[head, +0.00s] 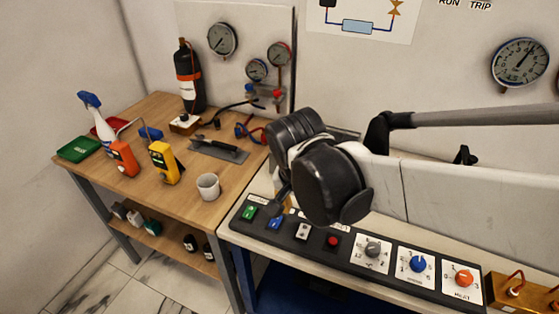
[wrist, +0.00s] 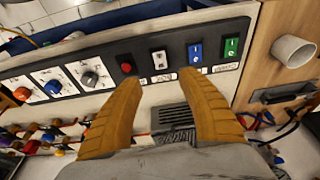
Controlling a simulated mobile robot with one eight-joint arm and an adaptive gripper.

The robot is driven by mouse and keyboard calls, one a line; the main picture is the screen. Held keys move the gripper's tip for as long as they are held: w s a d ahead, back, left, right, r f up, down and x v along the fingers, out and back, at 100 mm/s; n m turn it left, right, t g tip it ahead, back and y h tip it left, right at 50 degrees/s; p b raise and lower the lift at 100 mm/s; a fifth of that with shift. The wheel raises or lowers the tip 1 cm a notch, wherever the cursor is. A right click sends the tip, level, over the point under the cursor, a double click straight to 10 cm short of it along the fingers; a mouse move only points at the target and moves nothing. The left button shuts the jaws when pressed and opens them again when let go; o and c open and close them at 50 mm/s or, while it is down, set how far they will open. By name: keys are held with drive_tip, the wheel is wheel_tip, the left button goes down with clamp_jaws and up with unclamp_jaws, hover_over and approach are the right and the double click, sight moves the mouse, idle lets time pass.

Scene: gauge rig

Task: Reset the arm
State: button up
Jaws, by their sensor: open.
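My gripper (wrist: 159,77) shows in the wrist view as two orange-brown fingers, spread apart with nothing between them. The fingers point at the dark control panel (wrist: 165,62), with a red button (wrist: 126,68) near the left fingertip and a blue switch (wrist: 196,53) near the right one. In the head view my arm's dark joints hang over the panel (head: 333,257) and hide most of the gripper. A little of a finger shows near the blue switch (head: 274,223). I cannot tell if it touches the panel.
Three knobs, grey (head: 373,249), blue (head: 418,263) and orange (head: 463,278), sit right along the panel. A wooden table (head: 215,170) at left bears a white cup (head: 208,186), a yellow meter (head: 163,161) and a spray bottle (head: 101,124).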

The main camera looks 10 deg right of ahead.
drive_tip(key=s+d+r+n+t+y, duration=0.1)
drive_tip(key=s+d+r+n+t, duration=0.3)
drive_tip(key=n, duration=0.3)
drive_tip(key=shift+s+t+y, duration=0.4)
drive_tip(key=shift+s, duration=0.1)
idle(0.9)
